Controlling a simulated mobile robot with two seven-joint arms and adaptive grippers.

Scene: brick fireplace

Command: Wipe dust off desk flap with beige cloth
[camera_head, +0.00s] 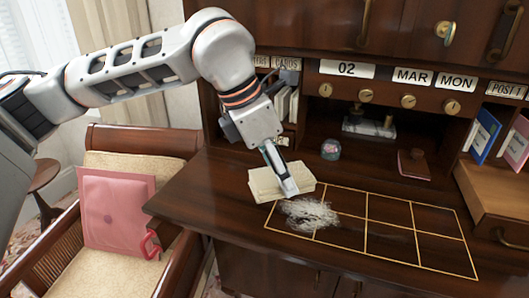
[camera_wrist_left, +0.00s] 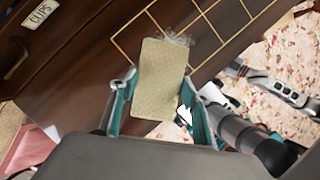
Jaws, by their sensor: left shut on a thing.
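The beige cloth (camera_head: 262,186), a folded pad, is at the left part of the dark wooden desk flap (camera_head: 205,195). My left gripper (camera_head: 287,184) is shut on it from above; in the left wrist view the cloth (camera_wrist_left: 160,80) shows between the two fingers (camera_wrist_left: 160,108). The cloth is low over the flap; I cannot tell if it touches. A pale grey patch of dust (camera_head: 310,214) lies just right of and in front of the cloth, inside a yellow grid (camera_head: 366,230). The dust also shows beyond the cloth in the left wrist view (camera_wrist_left: 179,39). My right gripper is not in view.
A desk hutch with drawers and cubbyholes rises behind the flap. A glass jar (camera_head: 331,149), a stand (camera_head: 369,127) and a reddish-brown notebook (camera_head: 413,164) sit at the back. The gridded area's right side is clear of objects.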

